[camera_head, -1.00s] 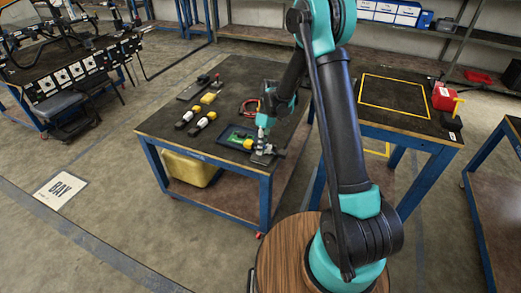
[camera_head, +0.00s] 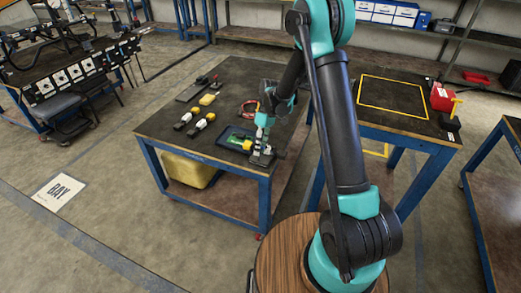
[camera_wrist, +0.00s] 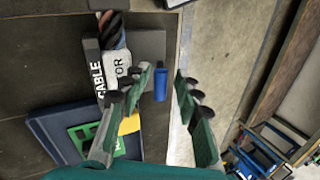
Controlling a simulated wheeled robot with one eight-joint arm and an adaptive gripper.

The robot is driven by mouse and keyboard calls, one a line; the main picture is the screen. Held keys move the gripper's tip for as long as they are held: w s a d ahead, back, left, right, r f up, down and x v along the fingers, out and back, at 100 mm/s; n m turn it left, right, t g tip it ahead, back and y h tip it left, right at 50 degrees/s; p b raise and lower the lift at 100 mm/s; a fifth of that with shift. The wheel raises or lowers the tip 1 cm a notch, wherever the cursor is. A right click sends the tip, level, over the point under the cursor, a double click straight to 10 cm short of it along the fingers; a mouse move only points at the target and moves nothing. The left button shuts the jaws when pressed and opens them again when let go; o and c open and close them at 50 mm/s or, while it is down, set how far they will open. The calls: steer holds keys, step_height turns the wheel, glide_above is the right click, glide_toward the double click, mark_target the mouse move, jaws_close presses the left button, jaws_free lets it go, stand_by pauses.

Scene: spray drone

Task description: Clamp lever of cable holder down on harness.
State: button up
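A blue cylinder (camera_wrist: 160,86), which looks like the lever's grip, stands out on the holder's right. My gripper (camera_wrist: 163,72) is open, with one teal finger on each side of the blue cylinder and a gap visible on the right. In the head view my gripper (camera_head: 263,148) is low over the table's front right corner; the holder is small and partly hidden there.
A dark blue tray (camera_wrist: 50,140) with a green board and a yellow piece lies beside the holder. Drone-side tools and yellow-white bottles (camera_head: 200,126) lie further left on the table (camera_head: 165,125). The table's edge (camera_wrist: 184,60) runs close right of the holder, with floor beyond.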

steer(key=v, duration=0.7)
steer(key=shift+r, duration=0.2)
steer(key=o, duration=0.5)
steer(key=shift+r+m, duration=0.15)
steer(key=shift+m, duration=0.15)
steer(key=shift+o, duration=0.3)
steer(key=shift+s+a+r+m, duration=0.15)
steer(key=shift+r+m, duration=0.15)
steer(key=shift+m, duration=0.3)
step_height(320, 180, up, 8)
steer(key=s+a+m+t+h, duration=0.2)
steer(key=s+m+t, duration=0.15)
steer(key=m, duration=1.25)
steer(key=shift+t, duration=0.35)
steer(key=f, duration=1.1)
steer(key=d+f, duration=0.1)
steer(key=f, duration=0.5)
steer(key=shift+w+d+f, duration=0.1)
steer(key=shift+w+f, duration=0.05)
steer(key=shift+f, duration=0.1)
steer(key=shift+c, duration=0.2)
